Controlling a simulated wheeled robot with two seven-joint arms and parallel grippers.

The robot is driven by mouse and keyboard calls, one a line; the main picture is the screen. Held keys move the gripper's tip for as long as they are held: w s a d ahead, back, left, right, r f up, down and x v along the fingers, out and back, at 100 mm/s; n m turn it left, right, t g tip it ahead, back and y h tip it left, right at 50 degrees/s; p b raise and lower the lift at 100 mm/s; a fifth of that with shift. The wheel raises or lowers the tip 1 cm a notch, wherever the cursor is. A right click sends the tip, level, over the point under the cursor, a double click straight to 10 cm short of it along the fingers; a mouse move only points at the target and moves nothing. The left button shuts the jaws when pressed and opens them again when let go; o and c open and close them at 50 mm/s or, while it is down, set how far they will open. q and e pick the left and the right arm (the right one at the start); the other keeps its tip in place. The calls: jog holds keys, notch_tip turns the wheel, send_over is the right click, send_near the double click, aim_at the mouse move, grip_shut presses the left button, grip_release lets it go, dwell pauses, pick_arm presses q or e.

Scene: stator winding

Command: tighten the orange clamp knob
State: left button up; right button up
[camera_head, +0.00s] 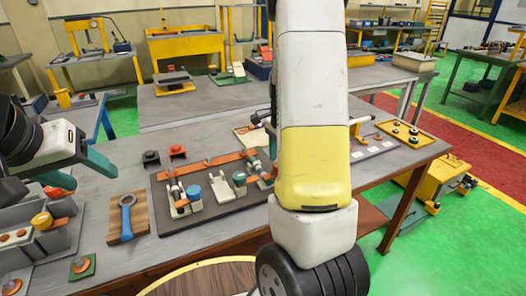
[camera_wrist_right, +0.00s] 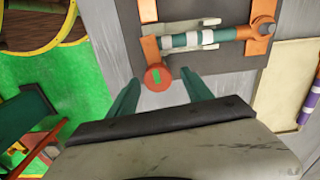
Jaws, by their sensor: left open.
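The orange clamp knob (camera_wrist_right: 157,78) is a round cap with a green mark on top, at the clamp's lower left corner in the right wrist view. My right gripper (camera_wrist_right: 160,77) is open, its two green fingers on either side of the knob with gaps showing. The clamp carries a green and white banded bar (camera_wrist_right: 195,39). In the head view my right arm hides the right gripper, and I cannot pick out this knob for certain. My left gripper (camera_head: 92,177) is open and empty, above the left part of the bench.
The dark fixture board (camera_head: 215,208) holds several clamps and blocks. A blue ring wrench (camera_head: 126,215) lies on a wooden board left of it. A grey bin unit (camera_head: 55,230) stands at far left. A tray with round parts (camera_head: 402,133) is at the right.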

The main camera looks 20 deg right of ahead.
jog(key=shift+s, duration=0.1)
notch_tip(320, 180, up, 8)
jog(key=shift+f, duration=0.15)
dwell(0.5)
jog(key=shift+a, duration=0.1)
jog(key=s+a+r+n+t+y, duration=0.1)
jog(key=s+a+r+n+t, duration=0.2)
jog(key=s+a+r+n, duration=0.3)
jog(key=s+a+r+n+t+y, duration=0.1)
jog(key=s+a+r+n+t, duration=0.2)
jog(key=s+a+r+n, duration=0.3)
jog(key=shift+s+a+r+n, duration=0.35)
jog(key=shift+s+a+n, duration=1.95)
jog(key=shift+s, duration=0.5)
jog(key=shift+d, duration=0.1)
